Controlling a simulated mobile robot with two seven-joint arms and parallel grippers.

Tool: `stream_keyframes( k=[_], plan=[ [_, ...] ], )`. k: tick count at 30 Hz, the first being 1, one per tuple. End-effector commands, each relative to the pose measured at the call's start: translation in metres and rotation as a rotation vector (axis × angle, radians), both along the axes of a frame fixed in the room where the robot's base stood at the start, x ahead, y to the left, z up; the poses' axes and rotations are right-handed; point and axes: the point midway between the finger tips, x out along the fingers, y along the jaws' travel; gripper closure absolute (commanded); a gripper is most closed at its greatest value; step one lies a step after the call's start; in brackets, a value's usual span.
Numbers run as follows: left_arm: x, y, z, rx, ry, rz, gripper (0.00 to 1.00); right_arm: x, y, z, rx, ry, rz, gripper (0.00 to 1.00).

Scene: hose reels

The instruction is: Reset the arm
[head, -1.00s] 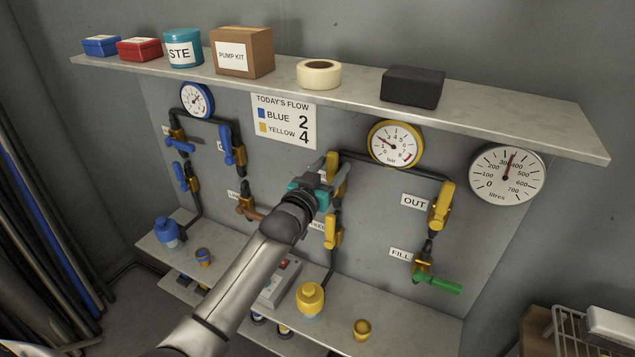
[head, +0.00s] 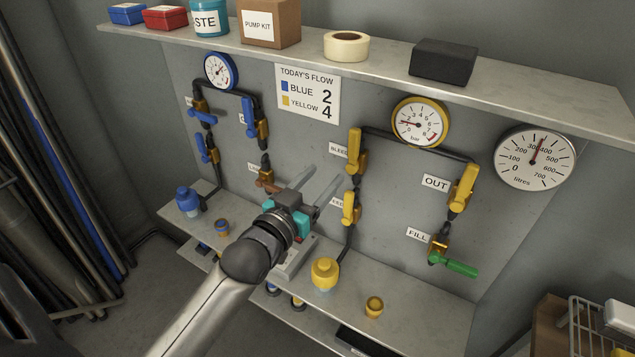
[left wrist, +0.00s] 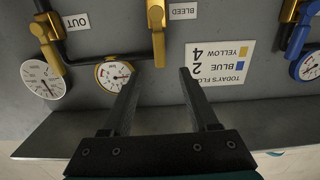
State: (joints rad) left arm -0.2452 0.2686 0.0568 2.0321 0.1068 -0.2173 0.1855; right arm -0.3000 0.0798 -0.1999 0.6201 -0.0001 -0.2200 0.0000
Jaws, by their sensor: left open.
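My left gripper (head: 328,175) is open and empty, in front of the panel just left of the yellow pipework. Its two parallel fingers also show in the left wrist view (left wrist: 161,72), with a clear gap between them. The yellow BLEED valve handle (head: 355,150) is upright, right of the fingertips in the head view and apart from them. A lower yellow handle (head: 349,208) is below it. The yellow OUT handle (head: 464,187) is tilted near upright. The green FILL handle (head: 455,266) points right. My right gripper is not in view.
An upper shelf (head: 560,97) holds boxes, tape and a black block. A lower shelf (head: 420,298) carries a yellow bottle (head: 325,273) and a small yellow cup (head: 374,306). Blue valves (head: 250,116) are at left. A wire rack (head: 585,335) stands at lower right.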

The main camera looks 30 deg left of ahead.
Motion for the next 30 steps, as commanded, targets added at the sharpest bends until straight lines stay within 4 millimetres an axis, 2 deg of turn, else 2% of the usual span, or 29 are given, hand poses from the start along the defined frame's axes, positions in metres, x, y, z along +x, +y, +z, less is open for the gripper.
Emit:
stream_keyframes(
  k=[6,20,23,26,29,30],
  plan=[
    [-0.010,0.000,0.001,-0.001,-0.002,0.000,0.40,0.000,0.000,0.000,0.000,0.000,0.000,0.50],
    [-0.010,0.000,0.001,-0.001,-0.001,0.000,0.40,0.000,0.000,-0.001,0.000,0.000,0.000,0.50],
    [-0.010,0.001,-0.007,-0.001,0.011,0.002,0.40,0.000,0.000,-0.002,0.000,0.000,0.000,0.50],
    [-0.009,0.002,-0.039,0.001,0.064,0.009,0.40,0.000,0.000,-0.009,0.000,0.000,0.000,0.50],
    [-0.012,0.003,-0.100,0.006,0.165,0.020,0.40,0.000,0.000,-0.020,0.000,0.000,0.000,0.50],
    [-0.016,0.003,-0.130,0.008,0.216,0.025,0.40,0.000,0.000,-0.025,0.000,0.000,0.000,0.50]
  ],
)
